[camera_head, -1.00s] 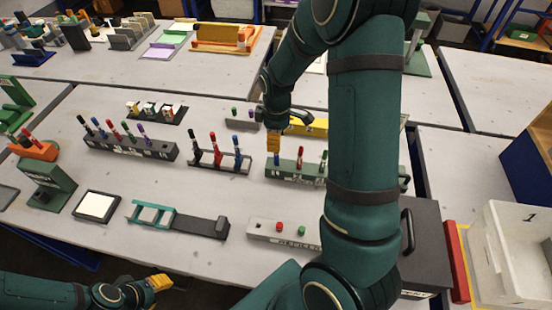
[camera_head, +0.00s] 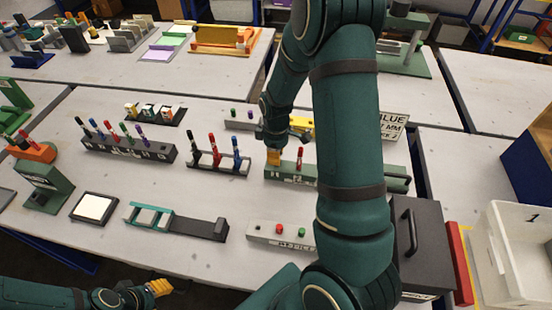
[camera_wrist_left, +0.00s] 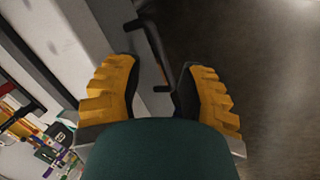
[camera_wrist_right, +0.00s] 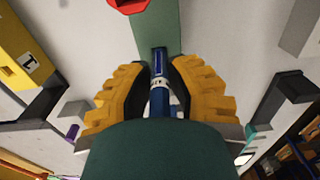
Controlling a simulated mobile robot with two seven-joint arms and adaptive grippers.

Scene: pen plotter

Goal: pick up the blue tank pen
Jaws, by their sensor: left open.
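My right gripper (camera_head: 274,160) is low over the left end of a green pen rack (camera_head: 310,180). In the right wrist view, a blue pen (camera_wrist_right: 159,72) with a pale band stands between its fingers (camera_wrist_right: 160,85), and the dark pads close in on both its sides. The fingers hide this pen in the head view. Its lower end points to the green rack. A red pen (camera_head: 299,160) stands in the rack just to the right. My left gripper (camera_head: 160,287) is open and empty at the table's front left; its spread fingers show in the left wrist view (camera_wrist_left: 160,85).
A small stand (camera_head: 218,170) left of the green rack holds black, red and blue pens. A dark rack (camera_head: 130,147) with several pens is further left. A yellow block (camera_head: 301,123) is behind the gripper. A grey button block (camera_head: 280,240) lies in front.

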